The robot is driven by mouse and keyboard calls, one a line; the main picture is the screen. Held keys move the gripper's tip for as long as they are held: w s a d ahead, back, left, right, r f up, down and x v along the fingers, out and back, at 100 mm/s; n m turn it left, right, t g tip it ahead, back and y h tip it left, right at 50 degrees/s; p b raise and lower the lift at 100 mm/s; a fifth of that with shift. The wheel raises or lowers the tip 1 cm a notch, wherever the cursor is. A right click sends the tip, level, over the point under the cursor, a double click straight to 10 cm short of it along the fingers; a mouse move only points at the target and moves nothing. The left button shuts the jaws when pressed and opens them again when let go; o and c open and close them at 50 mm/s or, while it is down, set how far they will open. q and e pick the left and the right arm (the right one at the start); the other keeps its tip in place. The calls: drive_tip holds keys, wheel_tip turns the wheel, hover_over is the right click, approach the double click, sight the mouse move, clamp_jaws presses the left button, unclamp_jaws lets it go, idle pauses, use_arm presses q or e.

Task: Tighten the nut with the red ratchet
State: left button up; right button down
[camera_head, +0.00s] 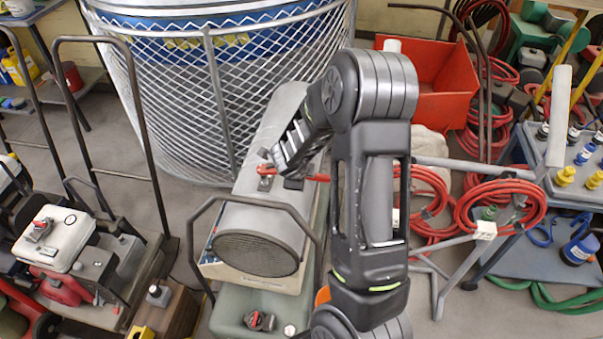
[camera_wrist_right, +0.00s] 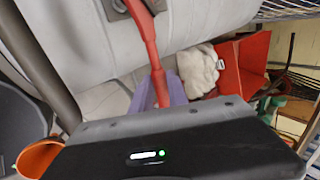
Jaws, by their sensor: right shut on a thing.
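The red ratchet (camera_head: 317,177) lies across the top of the grey cylindrical heater (camera_head: 247,213). In the right wrist view its red handle (camera_wrist_right: 146,40) runs from a small grey plate (camera_wrist_right: 117,9) on the pale housing down to my right gripper (camera_wrist_right: 168,94). The right gripper's purple-looking fingers are shut on the handle. In the head view my right arm reaches over the heater, and its dark wrist covers part of the ratchet. The nut cannot be made out; the ratchet's head end is over the plate. My left gripper is not in view.
A large mesh cage (camera_head: 180,95) around a blue drum stands behind the heater. A red bin (camera_head: 440,88) and red hose coils (camera_head: 497,205) are at the right. A hand truck with a red and white machine (camera_head: 50,240) stands at the left. An orange cup-like thing (camera_wrist_right: 38,158) shows below.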

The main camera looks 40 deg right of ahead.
drive_tip(key=shift+f, duration=0.2)
idle(0.7)
drive_tip(key=shift+f+b, duration=0.3)
drive_tip(key=shift+b, duration=0.05)
drive_tip(key=shift+f, duration=0.15)
idle(0.6)
drive_tip(key=shift+w+d+r+n+t+p, duration=0.3)
drive_tip(key=shift+d+r+n, duration=0.15)
drive_tip(key=shift+r+n, duration=0.15)
drive_tip(key=shift+f, duration=0.15)
idle(0.4)
drive_tip(key=shift+f+b, duration=0.35)
drive_tip(key=shift+b, duration=0.05)
drive_tip(key=shift+s+f, duration=0.1)
drive_tip(key=shift+f, duration=0.05)
idle(0.6)
